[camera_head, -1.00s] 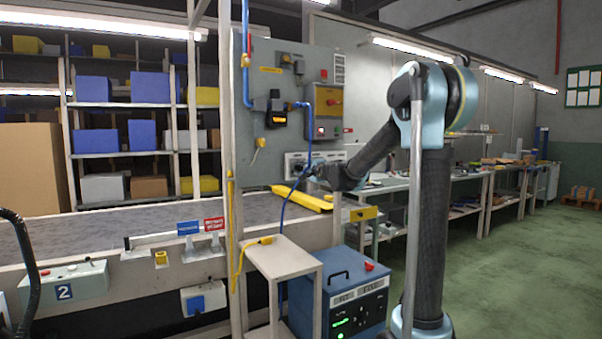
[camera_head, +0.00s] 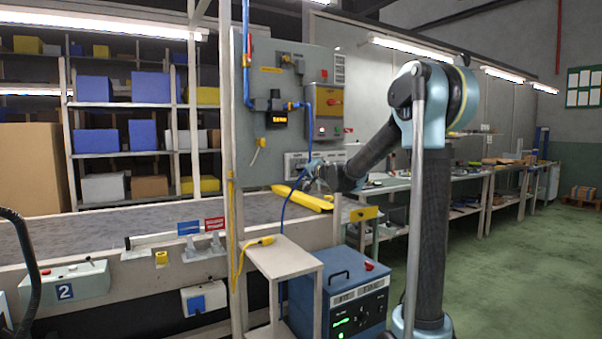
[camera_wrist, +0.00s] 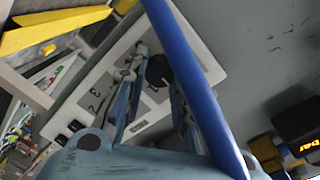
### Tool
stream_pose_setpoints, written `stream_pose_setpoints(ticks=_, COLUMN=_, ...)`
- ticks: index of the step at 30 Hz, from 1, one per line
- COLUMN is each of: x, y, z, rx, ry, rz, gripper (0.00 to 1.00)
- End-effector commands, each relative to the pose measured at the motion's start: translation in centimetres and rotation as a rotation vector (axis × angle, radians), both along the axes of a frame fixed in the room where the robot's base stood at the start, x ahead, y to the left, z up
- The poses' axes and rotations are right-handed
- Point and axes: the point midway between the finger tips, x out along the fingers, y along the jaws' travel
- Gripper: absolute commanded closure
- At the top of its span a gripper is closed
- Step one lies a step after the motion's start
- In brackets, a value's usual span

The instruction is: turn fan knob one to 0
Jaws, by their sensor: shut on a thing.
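A white knob plate (camera_wrist: 92,95) with printed numerals is fixed to the grey panel (camera_head: 270,85); it also shows in the head view (camera_head: 296,160). A round black knob (camera_wrist: 160,70) on the plate sits between my fingertips in the wrist view. My gripper (camera_wrist: 158,75) is shut on this knob, with a finger on either side. In the head view my gripper (camera_head: 313,181) is at the panel's lower right, in front of the plate's lower edge. I cannot tell which numeral the knob points to.
A blue hose (camera_wrist: 190,65) crosses close in front of my gripper in the wrist view. A yellow bar (camera_head: 303,198) lies just below the plate. A display box (camera_head: 277,117) and a control box with a red button (camera_head: 326,108) are above.

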Motion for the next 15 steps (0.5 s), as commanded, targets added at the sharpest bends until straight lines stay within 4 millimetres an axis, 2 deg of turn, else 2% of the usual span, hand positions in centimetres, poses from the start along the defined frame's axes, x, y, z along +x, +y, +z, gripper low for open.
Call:
stream_pose_setpoints(ticks=11, x=-0.28, y=0.2, z=-0.27, rx=-0.007, ry=-0.002, rz=0.006, gripper=0.98)
stream_pose_setpoints(ticks=12, x=-0.28, y=0.2, z=-0.27, rx=-0.007, ry=-0.002, rz=0.006, gripper=0.7)
stream_pose_setpoints(ticks=14, x=-0.26, y=0.19, z=-0.25, rx=-0.006, ry=-0.002, rz=0.006, gripper=0.56)
stream_pose_setpoints(ticks=15, x=-0.24, y=0.18, z=-0.22, rx=-0.005, ry=-0.002, rz=0.006, gripper=0.53)
